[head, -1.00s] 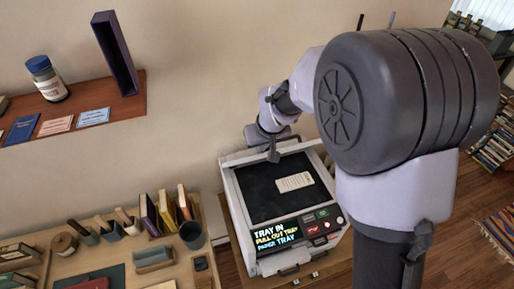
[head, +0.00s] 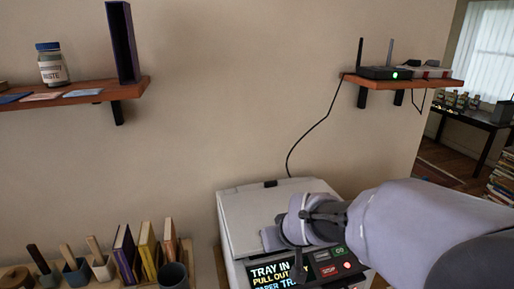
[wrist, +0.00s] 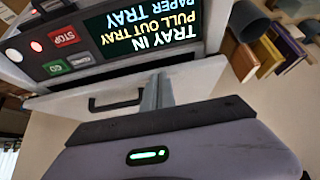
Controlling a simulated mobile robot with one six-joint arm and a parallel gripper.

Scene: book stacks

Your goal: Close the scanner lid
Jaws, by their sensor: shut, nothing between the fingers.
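The scanner (head: 232,262) stands against the wall in the lower middle of the head view. Its pale grey lid (head: 258,203) lies down over the top, covering the dark bed and the card. Whether a small gap remains at its front edge is hidden by my arm. My gripper (head: 298,268) points down at the scanner's front, over the display panel (head: 272,271). In the wrist view my gripper (wrist: 158,90) is shut and empty, with the panel (wrist: 140,30) and the paper tray front with its handle (wrist: 115,103) beyond it.
A shelf (head: 440,82) with a router (head: 385,72) is on the wall above right. Another shelf (head: 125,90) is at upper left. Books (head: 147,243), brushes and a dark cup (head: 172,275) stand left of the scanner.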

